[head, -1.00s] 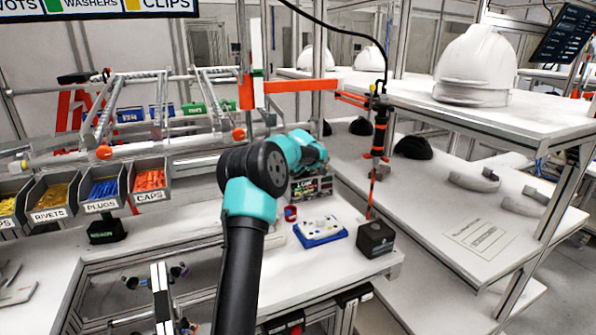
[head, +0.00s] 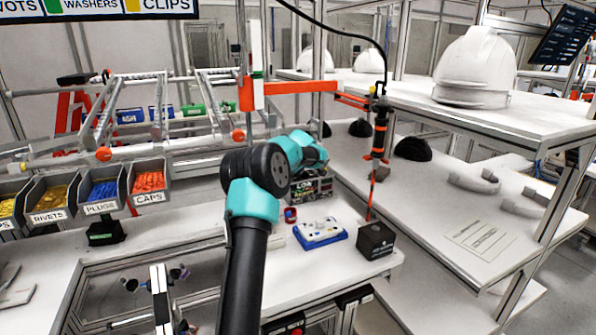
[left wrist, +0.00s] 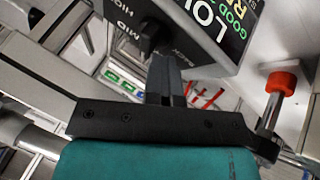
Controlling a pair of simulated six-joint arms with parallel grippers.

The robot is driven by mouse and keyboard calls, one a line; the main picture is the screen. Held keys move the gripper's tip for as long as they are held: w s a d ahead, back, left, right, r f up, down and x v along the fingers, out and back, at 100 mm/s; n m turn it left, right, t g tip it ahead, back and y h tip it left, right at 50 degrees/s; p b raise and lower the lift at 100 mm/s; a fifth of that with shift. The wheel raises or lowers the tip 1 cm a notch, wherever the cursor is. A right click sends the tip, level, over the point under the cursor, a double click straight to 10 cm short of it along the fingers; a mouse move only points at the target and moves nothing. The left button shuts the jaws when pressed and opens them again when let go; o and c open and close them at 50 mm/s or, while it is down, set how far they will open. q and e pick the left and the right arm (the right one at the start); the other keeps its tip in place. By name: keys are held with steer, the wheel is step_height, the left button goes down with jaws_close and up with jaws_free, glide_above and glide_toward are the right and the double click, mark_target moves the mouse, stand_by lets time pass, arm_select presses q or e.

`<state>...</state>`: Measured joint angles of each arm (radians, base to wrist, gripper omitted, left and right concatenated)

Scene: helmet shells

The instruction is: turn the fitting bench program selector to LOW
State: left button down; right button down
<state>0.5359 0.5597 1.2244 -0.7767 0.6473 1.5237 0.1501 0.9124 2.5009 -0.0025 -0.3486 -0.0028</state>
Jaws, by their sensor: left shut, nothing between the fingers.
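The selector is a black knob (left wrist: 150,37) on the dark face of a box (left wrist: 195,30) in the left wrist view. HIGH and MID are printed beside the knob; its exact pointing is unclear. The box's other face shows large letters starting "LO" and green "GOOD". In the head view the box (head: 313,188) stands on the bench, partly behind my left arm. My left gripper (left wrist: 164,62) is shut and empty, its fingertips right at the knob; I cannot tell whether they touch. In the head view my arm hides this gripper. My right gripper is not in view.
A hanging driver tool (head: 380,135) is to the right. Parts bins (head: 150,184) line the left.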

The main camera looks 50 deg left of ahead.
arm_select(q)
steer(key=shift+w+d, duration=0.25)
steer(key=shift+d, duration=0.25)
steer(key=shift+w+d, duration=0.2)
steer(key=shift+d, duration=0.3)
steer(key=shift+w+d, duration=0.1)
steer(key=shift+f, duration=0.1)
steer(key=shift+s+d, duration=0.35)
steer(key=shift+s, duration=0.05)
steer(key=shift+s+d+r, duration=0.2)
steer(key=shift+s+d, duration=0.75)
steer(key=shift+s, duration=0.05)
steer(key=s+d+r, duration=0.1)
steer(key=d+r, duration=0.5)
steer(key=r, duration=0.2)
steer(key=c, duration=1.8)
jaws_free()
steer(key=shift+s, duration=0.1)
